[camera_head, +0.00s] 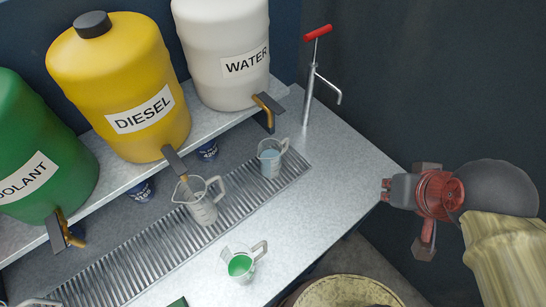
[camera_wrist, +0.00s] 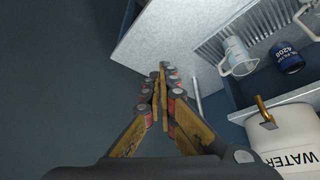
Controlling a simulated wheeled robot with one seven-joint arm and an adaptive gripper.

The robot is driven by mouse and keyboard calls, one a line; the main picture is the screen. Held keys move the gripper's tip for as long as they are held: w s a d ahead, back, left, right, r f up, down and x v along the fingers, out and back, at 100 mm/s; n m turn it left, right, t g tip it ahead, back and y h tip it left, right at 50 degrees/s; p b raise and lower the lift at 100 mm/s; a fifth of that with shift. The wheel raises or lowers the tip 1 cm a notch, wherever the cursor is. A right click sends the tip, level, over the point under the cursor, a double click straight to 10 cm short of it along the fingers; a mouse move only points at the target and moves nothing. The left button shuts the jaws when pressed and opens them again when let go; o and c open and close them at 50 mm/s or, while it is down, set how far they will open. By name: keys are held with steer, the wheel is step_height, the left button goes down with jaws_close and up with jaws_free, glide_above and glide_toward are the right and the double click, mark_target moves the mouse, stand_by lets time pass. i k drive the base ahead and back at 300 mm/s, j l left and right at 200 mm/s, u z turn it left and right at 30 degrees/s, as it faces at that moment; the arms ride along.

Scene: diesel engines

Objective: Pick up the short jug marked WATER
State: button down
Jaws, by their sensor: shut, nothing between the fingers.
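A clear short jug (camera_head: 270,158) holding pale blue liquid stands on the slatted grate, in front of and below the white barrel marked WATER (camera_head: 245,65). Any lettering on the jug is too small to read. In the wrist view a clear jug (camera_wrist: 237,57) with a handle stands by the grate; I cannot tell if it is the same one. My gripper (camera_wrist: 161,76) is shut and empty over the bench's edge, apart from the jug. In the head view my gripper (camera_head: 386,190) is right of the bench, its fingers hard to make out.
A jug (camera_head: 202,205) stands under the tap of the yellow DIESEL barrel (camera_head: 130,85). A jug with green liquid (camera_head: 241,265) stands on the bench front. A blue can (camera_wrist: 287,58) is by the shelf.

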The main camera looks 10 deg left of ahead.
mark_target(271, 151)
steer(key=u, duration=0.25)
steer(key=k+l+u, duration=0.1)
steer(key=l+u, duration=0.15)
steer(key=u, duration=0.2)
steer(key=k+l+u, duration=0.1)
steer(key=u, duration=0.3)
steer(key=k+l+u, duration=0.15)
steer(key=u, duration=0.3)
steer(key=i+l, duration=0.15)
steer(key=i, duration=0.25)
